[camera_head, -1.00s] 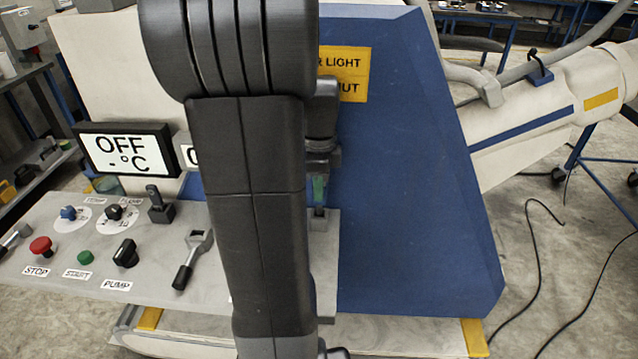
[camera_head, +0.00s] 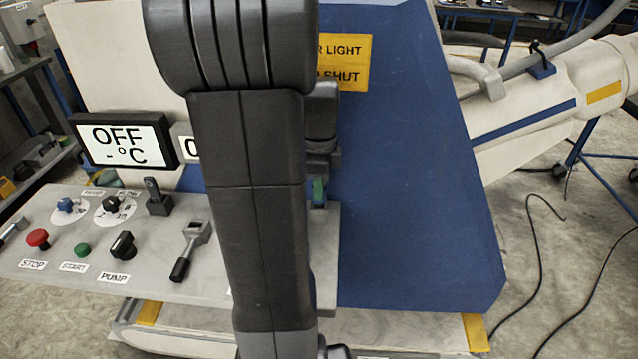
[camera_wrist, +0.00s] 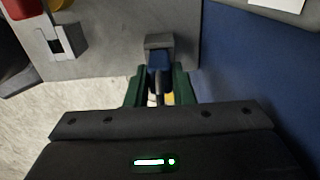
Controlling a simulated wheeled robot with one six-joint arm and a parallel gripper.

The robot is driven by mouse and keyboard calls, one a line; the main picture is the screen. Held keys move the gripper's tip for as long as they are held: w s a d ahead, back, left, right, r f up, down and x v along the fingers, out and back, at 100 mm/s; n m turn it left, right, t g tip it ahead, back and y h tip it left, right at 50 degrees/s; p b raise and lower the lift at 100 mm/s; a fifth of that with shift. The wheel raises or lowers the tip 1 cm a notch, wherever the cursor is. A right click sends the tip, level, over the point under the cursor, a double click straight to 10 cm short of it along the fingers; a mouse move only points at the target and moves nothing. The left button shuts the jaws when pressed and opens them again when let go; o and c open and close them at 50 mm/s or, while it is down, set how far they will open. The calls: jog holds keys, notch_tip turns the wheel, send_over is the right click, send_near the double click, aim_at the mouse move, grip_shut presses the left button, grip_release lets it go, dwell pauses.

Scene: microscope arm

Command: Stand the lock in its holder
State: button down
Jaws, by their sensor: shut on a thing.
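My gripper (camera_wrist: 160,85) has green fingertips closed on a small blue and grey piece, which I take for the lock (camera_wrist: 159,60). Its grey end shows beyond the fingertips, over the right part of the grey panel. In the head view one green fingertip (camera_head: 318,190) shows beside my arm at the panel's right end; my arm hides the held piece there. A square-framed slot (camera_wrist: 57,43) on the panel shows left of the gripper in the wrist view. I cannot tell whether it is the holder, or whether the held piece touches the panel.
The grey control panel (camera_head: 55,265) carries a red stop button (camera_head: 38,238), a green start button (camera_head: 82,249), a black pump knob (camera_head: 122,245) and a grey lever with a black handle (camera_head: 190,250). A blue slanted housing wall (camera_head: 420,190) stands close on the right.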

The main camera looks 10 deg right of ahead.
jog(key=shift+f, duration=0.5)
jog(key=c, duration=1.2)
grip_release()
jog(key=shift+o, duration=0.2)
notch_tip(320, 180, up, 14)
jog(key=shift+f, duration=0.15)
notch_tip(320, 180, down, 14)
jog(key=shift+r, duration=0.4)
jog(key=shift+f+b, duration=0.15)
jog(key=shift+b, duration=0.2)
